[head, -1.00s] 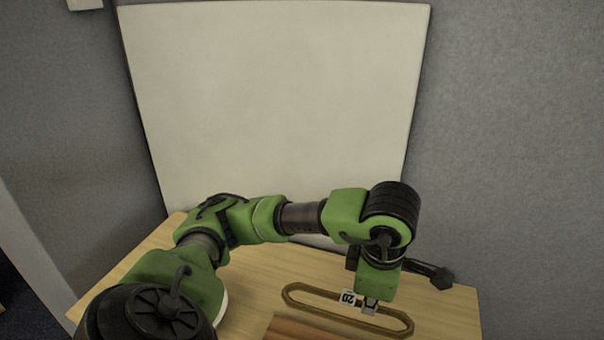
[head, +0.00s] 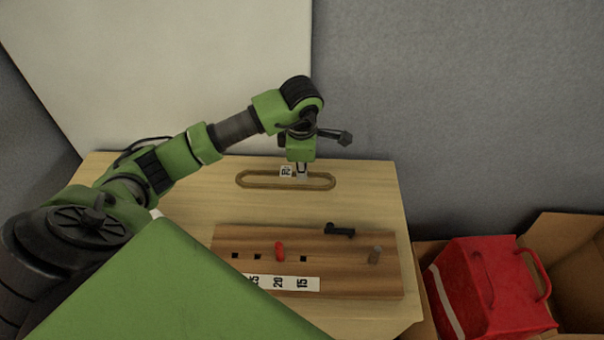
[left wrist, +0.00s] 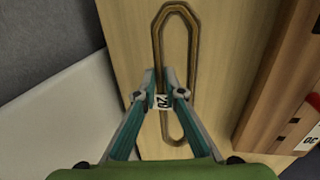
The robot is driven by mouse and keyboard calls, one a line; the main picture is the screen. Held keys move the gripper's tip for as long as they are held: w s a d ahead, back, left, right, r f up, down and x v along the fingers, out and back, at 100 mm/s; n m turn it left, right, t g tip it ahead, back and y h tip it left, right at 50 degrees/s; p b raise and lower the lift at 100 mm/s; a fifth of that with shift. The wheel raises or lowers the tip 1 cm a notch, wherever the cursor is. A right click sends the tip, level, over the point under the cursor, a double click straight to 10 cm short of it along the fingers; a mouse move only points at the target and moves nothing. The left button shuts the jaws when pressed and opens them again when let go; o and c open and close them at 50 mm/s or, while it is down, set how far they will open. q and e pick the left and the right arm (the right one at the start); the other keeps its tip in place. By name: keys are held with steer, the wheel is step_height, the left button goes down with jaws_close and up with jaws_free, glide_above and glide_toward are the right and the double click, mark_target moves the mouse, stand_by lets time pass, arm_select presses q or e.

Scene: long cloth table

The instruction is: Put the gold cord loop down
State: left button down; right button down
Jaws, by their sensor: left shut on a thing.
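The gold cord loop (head: 258,187) is a long, narrow ring near the back of the wooden table, level in the head view. In the left wrist view the loop (left wrist: 194,60) runs lengthwise away from me. A white tag (head: 286,171) marked 20 is at its side. My left gripper (head: 302,175) points down and is shut on the loop's far strand, near the tag. The fingers (left wrist: 160,76) also show in the left wrist view. I cannot tell whether the loop touches the table. My right gripper is out of view.
A red bag (head: 490,290) stands right of the table. Bare tabletop (head: 365,195) lies right of the loop.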

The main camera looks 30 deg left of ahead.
arm_select(q)
steer(key=shift+w+a+f, duration=0.15)
steer(key=shift+w+f, duration=0.15)
steer(key=shift+f, duration=0.15)
steer(key=shift+f+p, duration=0.6)
steer(key=shift+f, duration=0.9)
steer(key=shift+f, duration=0.1)
steer(key=c, duration=2.1)
jaws_free()
steer(key=shift+c, duration=0.2)
step_height(320, 180, up, 12)
steer(key=s+d+b, duration=0.1)
steer(key=s, duration=0.1)
steer(key=shift+d, duration=0.1)
